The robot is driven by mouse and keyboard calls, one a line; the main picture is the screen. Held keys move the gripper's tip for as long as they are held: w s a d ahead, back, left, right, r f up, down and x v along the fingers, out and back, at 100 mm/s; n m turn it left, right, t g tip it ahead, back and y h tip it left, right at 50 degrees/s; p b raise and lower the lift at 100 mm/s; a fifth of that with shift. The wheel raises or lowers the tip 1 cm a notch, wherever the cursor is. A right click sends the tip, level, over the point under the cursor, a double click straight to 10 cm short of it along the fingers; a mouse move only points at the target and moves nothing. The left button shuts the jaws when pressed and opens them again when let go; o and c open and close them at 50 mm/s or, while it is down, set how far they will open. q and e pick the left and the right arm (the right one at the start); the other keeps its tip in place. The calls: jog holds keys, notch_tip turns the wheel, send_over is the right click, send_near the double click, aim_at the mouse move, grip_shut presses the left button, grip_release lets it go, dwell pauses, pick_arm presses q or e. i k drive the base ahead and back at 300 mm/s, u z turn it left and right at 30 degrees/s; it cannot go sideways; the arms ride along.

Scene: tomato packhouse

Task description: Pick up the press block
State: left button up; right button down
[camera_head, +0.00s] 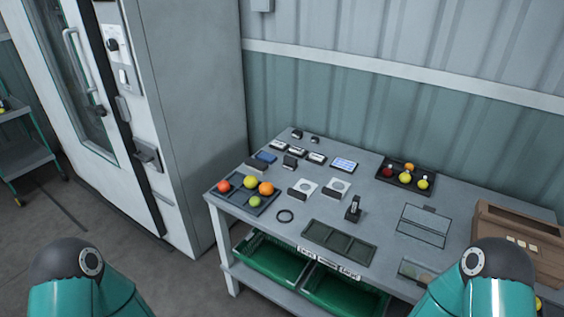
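I cannot tell for certain which item is the press block. Several small dark items on the grey table (455,191) could be it. A small black upright piece (354,210) stands on the table right of the middle. A dark block (290,162) is further back on the left. Two more dark pieces sit by white square plates, one at the left plate (307,187) and one at the right plate (339,186). Only teal and dark parts of my two arms show at the bottom corners. Neither of my grippers is in view.
A divided tray (265,207) holds several tomatoes; another dark tray (381,176) holds more. An empty divided tray (339,241), black ring (285,215), clear-lidded case (423,226) and brown box (498,222) also occupy the table. Green crates (268,260) sit below. A tall cabinet (195,120) stands left.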

aim_at(290, 163)
jog(key=u, duration=0.1)
jog(key=i, duration=0.9)
jog(key=z, duration=0.6)
jog(key=k, duration=1.3)
jog(key=u, duration=0.55)
jog(key=i, duration=1)
